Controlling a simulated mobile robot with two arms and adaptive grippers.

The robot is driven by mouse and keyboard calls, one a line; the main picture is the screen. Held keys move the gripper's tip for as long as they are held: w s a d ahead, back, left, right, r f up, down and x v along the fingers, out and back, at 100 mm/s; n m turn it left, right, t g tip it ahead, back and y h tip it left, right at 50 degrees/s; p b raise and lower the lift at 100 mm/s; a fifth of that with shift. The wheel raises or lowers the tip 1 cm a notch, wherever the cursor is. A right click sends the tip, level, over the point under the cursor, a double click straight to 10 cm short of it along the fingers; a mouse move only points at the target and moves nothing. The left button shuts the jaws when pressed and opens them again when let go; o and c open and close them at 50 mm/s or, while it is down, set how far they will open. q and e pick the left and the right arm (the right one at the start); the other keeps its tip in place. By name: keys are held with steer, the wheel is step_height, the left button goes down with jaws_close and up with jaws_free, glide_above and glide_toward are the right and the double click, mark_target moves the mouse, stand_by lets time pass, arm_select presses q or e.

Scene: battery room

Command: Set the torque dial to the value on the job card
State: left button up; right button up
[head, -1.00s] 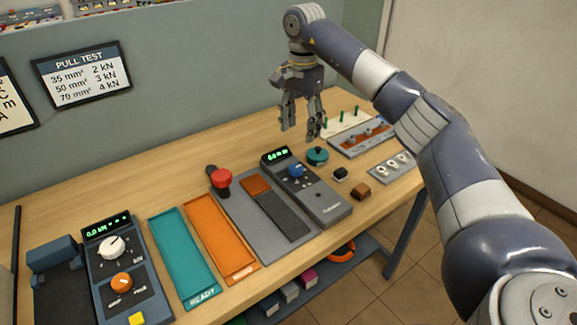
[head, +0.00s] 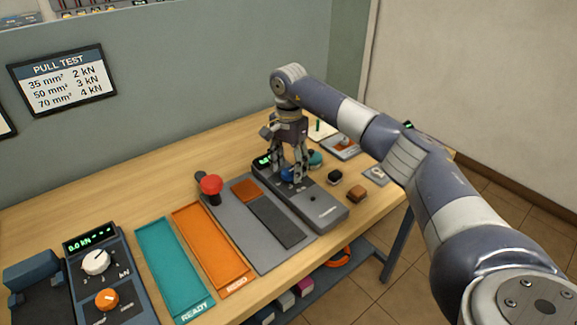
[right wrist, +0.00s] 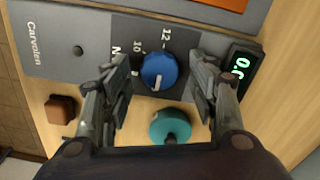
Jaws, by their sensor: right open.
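The blue torque dial (right wrist: 158,71) sits on a dark grey tester (right wrist: 90,45); in the head view the tester (head: 318,208) lies on the bench. The dial has a white pointer mark, and "10", "12" and "N" are printed near it. The tester's green display (right wrist: 242,68) is partly cut off. My right gripper (right wrist: 160,78) is open, with one finger on each side of the dial; whether they touch it I cannot tell. In the head view my right gripper (head: 289,176) is down over the dial. My left gripper is not in view. I see no card marked as the job card.
A teal round knob (right wrist: 170,126) and a brown block (right wrist: 62,109) stand near the tester. A red knob (head: 210,185), orange tray (head: 213,250), teal tray (head: 170,270) and a second dial unit (head: 95,262) are to the left. A pull test sign (head: 62,78) hangs on the wall.

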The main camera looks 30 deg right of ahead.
steer(key=shift+f, duration=0.4)
steer(key=c, duration=1.1)
steer(key=shift+o, duration=0.2)
